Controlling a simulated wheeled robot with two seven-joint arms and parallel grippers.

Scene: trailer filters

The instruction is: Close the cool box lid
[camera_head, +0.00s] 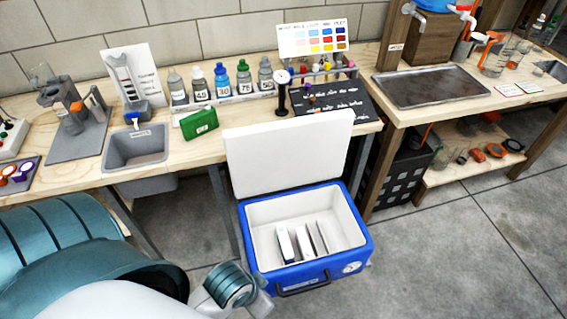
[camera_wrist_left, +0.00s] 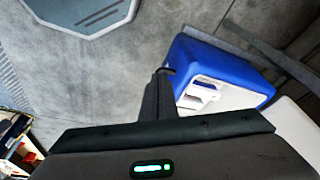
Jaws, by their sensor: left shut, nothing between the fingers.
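The blue cool box (camera_head: 340,259) stands open on the floor in front of the bench. Its white lid (camera_head: 290,155) is raised, tilted up at the rear edge beside the bench. Several white items (camera_head: 301,243) stand inside the box. In the left wrist view the cool box (camera_wrist_left: 187,58) is right of centre, with part of the white lid (camera_wrist_left: 291,132) at the right edge. My left gripper (camera_wrist_left: 160,76) shows there with its dark fingers shut and empty, close beside the box in the picture; contact cannot be told. My right gripper is in neither view.
A wooden bench (camera_head: 225,146) runs behind the box, with a grey sink (camera_head: 137,160), several bottles and a green pack (camera_head: 199,124). A black crate (camera_head: 403,176) stands under it to the right. Grey floor (camera_head: 450,260) is clear right of the box. My arm fills the lower left.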

